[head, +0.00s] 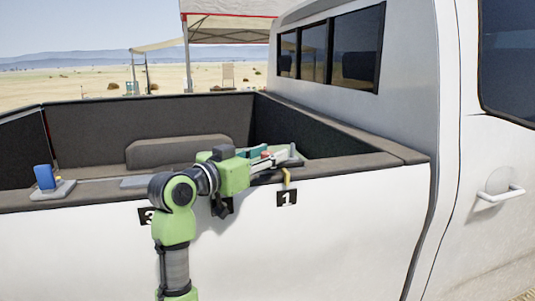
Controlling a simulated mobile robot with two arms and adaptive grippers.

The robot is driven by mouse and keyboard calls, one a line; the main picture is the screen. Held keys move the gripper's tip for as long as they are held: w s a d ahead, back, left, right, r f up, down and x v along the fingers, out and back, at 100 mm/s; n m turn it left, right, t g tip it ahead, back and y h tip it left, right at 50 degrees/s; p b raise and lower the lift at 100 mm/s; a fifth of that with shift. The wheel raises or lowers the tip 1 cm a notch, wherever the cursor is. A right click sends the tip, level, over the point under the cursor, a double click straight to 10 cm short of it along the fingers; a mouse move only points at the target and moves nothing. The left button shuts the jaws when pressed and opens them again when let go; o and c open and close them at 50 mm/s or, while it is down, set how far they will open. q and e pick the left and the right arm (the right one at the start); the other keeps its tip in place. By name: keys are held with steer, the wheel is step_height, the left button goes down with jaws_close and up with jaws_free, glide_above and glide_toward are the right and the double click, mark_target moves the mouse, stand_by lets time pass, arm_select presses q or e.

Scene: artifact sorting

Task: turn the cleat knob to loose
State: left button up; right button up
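My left gripper (276,160) reaches right over the truck's bed rail, just above the tag marked 1 (286,198). Its silver fingers are small and overlap a grey piece on the rail, so I cannot tell whether they are open or touching it. A small red and teal part (262,153) shows beside the fingers. A yellow piece (287,178) hangs over the rail edge above the tag. No cleat knob can be made out clearly; the gripper and arm cover that stretch of rail. My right gripper is not in view.
A blue block on a grey base (44,178) sits on the rail at far left. A tag marked 3 (146,215) is partly behind my arm. The white cab (410,90) rises at the right. The truck bed holds a dark box-like hump (178,151).

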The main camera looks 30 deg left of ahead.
arm_select(q)
jaws_close()
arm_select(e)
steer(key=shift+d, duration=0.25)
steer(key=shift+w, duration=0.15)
